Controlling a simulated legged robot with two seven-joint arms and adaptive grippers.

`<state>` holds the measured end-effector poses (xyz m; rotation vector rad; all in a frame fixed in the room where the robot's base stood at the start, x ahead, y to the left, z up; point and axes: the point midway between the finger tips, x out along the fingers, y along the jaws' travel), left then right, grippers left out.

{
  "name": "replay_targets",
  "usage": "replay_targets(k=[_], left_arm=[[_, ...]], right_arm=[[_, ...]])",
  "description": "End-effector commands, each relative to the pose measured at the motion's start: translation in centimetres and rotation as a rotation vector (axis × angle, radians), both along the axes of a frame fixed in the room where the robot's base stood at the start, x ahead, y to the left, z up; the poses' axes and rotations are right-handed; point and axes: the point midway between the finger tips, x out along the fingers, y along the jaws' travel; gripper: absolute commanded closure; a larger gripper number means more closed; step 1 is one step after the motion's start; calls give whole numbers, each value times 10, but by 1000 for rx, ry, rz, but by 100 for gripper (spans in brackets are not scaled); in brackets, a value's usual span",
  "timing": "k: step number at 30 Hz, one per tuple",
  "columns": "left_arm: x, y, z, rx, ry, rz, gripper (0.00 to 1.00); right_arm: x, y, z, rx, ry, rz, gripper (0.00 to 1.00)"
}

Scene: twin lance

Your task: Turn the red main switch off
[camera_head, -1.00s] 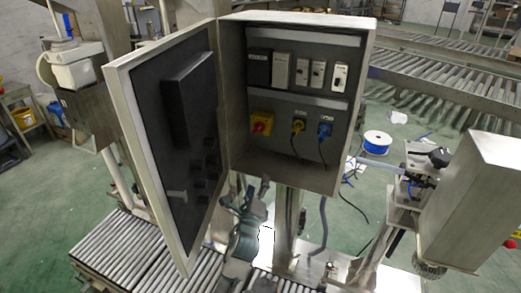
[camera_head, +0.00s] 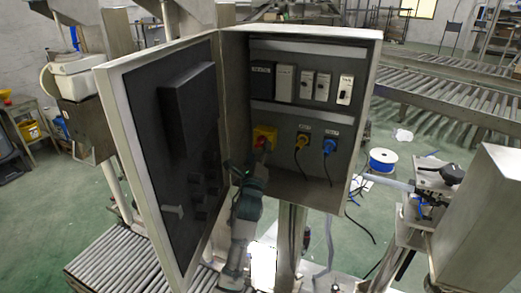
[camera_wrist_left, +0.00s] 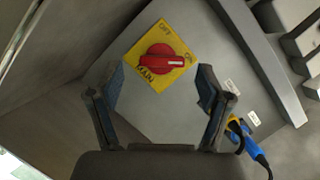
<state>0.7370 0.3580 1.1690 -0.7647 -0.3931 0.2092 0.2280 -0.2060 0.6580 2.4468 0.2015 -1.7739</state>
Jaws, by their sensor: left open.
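The red main switch (camera_head: 262,143) is a red knob on a yellow plate, low in the open grey cabinet (camera_head: 376,70). In the left wrist view the knob (camera_wrist_left: 160,61) has its bar lying across the picture, its pale mark towards the ON label at right. The OFF label is at the top of the plate. My left gripper (camera_head: 248,166) is just below and in front of the switch, and partly hides it. In the wrist view its open fingers (camera_wrist_left: 161,82) stand either side of the knob, apart from it. My right gripper is not in view.
The cabinet door (camera_head: 130,130) hangs open at left, close to my left arm. A yellow plug (camera_head: 302,140) and a blue plug (camera_head: 329,143) with hanging cables sit right of the switch. Breakers (camera_head: 308,85) line the upper row. Roller conveyors (camera_head: 110,265) stand below.

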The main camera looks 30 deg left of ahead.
Motion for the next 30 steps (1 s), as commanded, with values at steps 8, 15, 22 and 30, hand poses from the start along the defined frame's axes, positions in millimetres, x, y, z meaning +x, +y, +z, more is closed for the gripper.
replay_targets(k=[8, 15, 22, 30], left_arm=[[17, 5, 5, 0, -1, -1, 22], [17, 6, 5, 0, -1, -1, 24], [17, 6, 5, 0, 1, -1, 82], [17, 6, 5, -9, 1, 0, 82]], right_arm=[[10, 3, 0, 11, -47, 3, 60], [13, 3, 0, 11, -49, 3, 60], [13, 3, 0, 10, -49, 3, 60], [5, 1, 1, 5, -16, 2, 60]])
